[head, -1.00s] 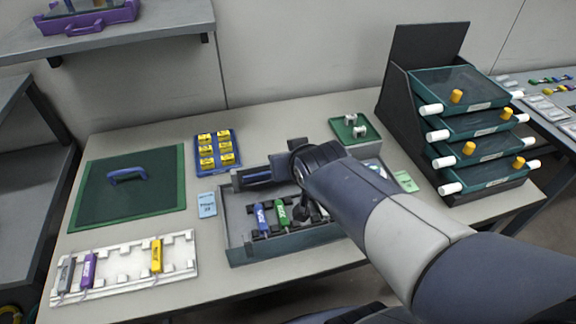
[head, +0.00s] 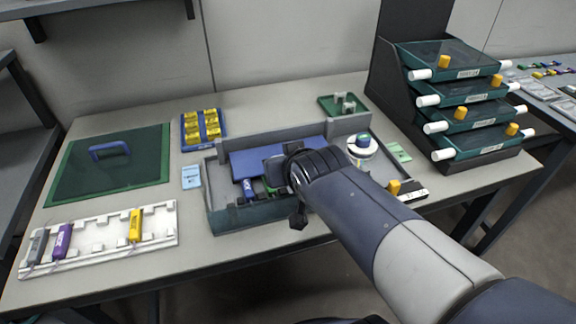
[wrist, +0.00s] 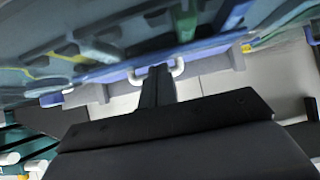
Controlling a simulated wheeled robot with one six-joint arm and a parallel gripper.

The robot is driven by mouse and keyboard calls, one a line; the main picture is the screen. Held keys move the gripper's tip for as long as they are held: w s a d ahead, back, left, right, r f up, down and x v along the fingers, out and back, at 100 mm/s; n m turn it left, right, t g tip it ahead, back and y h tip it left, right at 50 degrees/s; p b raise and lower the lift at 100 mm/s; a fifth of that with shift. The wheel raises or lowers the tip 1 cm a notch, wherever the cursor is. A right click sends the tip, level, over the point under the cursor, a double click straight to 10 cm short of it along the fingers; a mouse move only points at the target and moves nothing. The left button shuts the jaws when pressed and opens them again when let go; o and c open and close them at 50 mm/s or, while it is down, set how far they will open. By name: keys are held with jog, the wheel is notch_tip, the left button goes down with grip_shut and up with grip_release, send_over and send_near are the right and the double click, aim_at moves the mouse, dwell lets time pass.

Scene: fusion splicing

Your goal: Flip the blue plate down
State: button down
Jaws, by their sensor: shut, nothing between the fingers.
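The blue plate (head: 262,160) is at the back half of the grey-green splicing tray (head: 262,214), sloping forward over it. My gripper (head: 276,172) is at the plate's front, shut and empty. My wrist hides part of the plate and the tray's inside, and I cannot tell whether the gripper touches the plate. In the wrist view the shut fingers (wrist: 158,84) are close to a pale blue-violet strip that may be the plate. A blue and a green piece show partly under the plate.
A white round spool (head: 361,150) stands at the tray's right. A white holder (head: 100,262) with coloured sleeves lies at left, near a green mat (head: 75,178) with a blue handle. A black rack of green drawers (head: 465,88) stands at right. The table's front strip is clear.

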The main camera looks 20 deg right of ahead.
jog(key=shift+s+f+b, duration=0.25)
jog(key=shift+f+b, duration=0.15)
jog(key=shift+f, duration=0.6)
jog(key=shift+w+f, duration=0.1)
jog(key=shift+f, duration=0.05)
jog(key=shift+r, duration=0.25)
